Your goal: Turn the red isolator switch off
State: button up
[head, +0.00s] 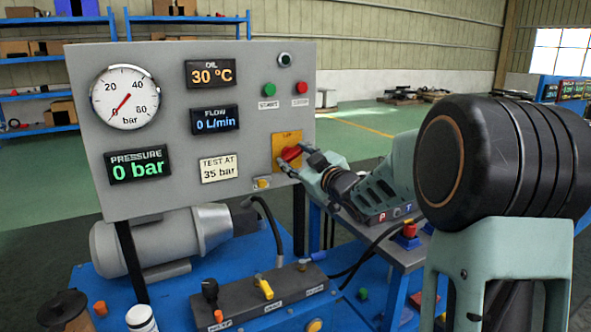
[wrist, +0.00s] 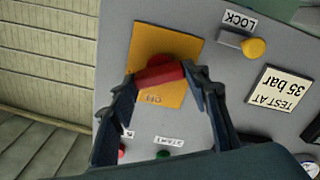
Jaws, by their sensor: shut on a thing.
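The red isolator switch (head: 290,153) is on a yellow plate (head: 281,141) at the lower right of the grey panel. In the wrist view its red handle (wrist: 160,76) lies nearly crosswise, slightly tilted, on the yellow plate (wrist: 150,42). My gripper (head: 296,157) reaches the panel from the right and is shut on the red handle. In the wrist view my gripper's fingertips (wrist: 160,78) press on the handle's two ends. Lettering shows on the plate beside the handle, too small to read surely. Part of the switch is hidden by the fingers in the head view.
A yellow lock knob (head: 262,183) sits just below the plate. Green (head: 270,89) and red (head: 302,88) buttons are above it. The pressure display (head: 138,165) reads 0 bar and the flow display (head: 214,119) 0 L/min. A lever block (head: 262,290) stands in front.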

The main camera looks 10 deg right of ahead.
jog(key=n+b, duration=0.3)
jog(key=shift+a+f+n+b, duration=0.1)
jog(key=shift+f+n+b, duration=0.15)
jog(key=shift+n+b, duration=0.15)
jog(key=n+b, duration=0.3)
jog(key=shift+n, duration=0.3)
jog(key=n+b, duration=0.3)
jog(key=n, duration=0.1)
jog(key=shift+r+n+b, duration=0.1)
jog(key=shift+n+b, duration=0.2)
jog(key=shift+b, duration=0.05)
jog(key=o, duration=1.2)
jog(key=shift+c, duration=0.2)
jog(key=shift+s, duration=0.15)
jog(key=v, duration=0.7)
jog(key=shift+s, duration=0.15)
jog(key=shift+r, duration=0.1)
